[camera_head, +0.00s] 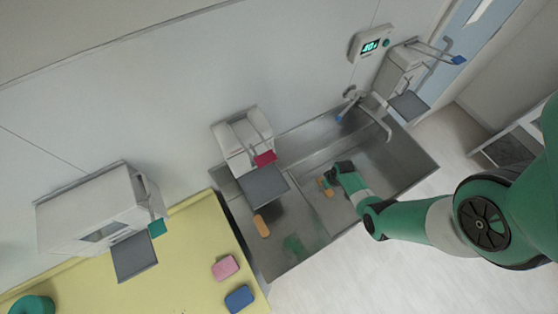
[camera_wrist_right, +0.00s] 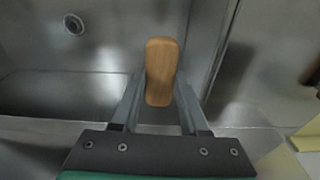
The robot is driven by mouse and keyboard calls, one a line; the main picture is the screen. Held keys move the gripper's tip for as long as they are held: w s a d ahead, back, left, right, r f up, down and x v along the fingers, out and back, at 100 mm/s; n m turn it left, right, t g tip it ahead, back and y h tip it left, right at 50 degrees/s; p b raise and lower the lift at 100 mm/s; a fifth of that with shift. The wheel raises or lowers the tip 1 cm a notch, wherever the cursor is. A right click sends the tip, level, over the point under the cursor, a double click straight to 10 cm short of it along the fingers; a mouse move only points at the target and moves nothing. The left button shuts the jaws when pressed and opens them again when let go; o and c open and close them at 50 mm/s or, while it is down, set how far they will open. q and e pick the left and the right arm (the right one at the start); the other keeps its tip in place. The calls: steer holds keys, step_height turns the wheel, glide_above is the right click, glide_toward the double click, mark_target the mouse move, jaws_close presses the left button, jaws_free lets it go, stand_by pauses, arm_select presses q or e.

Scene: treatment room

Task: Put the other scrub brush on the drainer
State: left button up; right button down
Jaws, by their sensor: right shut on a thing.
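One scrub brush with an orange-brown wooden back (camera_head: 261,225) lies on the left, drainer side of the steel sink unit (camera_head: 274,262). My right gripper (camera_head: 332,181) is over the right-hand basin and is shut on the other scrub brush (camera_head: 325,184). In the right wrist view, this brush's wooden back (camera_wrist_right: 161,68) sits between the two fingers of the right gripper (camera_wrist_right: 159,100). Its bristles are hidden. My left gripper is not in view.
A tap (camera_head: 375,115) stands at the basin's back right. Dispensers (camera_head: 245,143) hang on the wall behind. A pink sponge (camera_head: 225,267) and a blue sponge (camera_head: 239,298) lie on the yellow counter (camera_head: 190,265). A drain (camera_wrist_right: 73,24) shows in the wrist view.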

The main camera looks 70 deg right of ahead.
steer(key=w+a, duration=0.5)
steer(key=a, duration=0.2)
steer(key=w+a, duration=0.3)
steer(key=a, duration=0.1)
steer(key=shift+w+a, duration=0.25)
steer(key=shift+w, duration=0.1)
steer(key=shift+w+a, duration=0.45)
steer(key=shift+a, duration=0.2)
steer(key=shift+w+a, duration=0.45)
steer(key=shift+a, duration=0.15)
steer(key=shift+f+b, duration=0.85)
steer(key=shift+f, duration=0.05)
steer(key=shift+s+d, duration=0.1)
steer(key=shift+r, duration=0.15)
steer(key=c, duration=0.9)
jaws_free()
steer(key=shift+f, duration=0.2)
steer(key=o, duration=0.5)
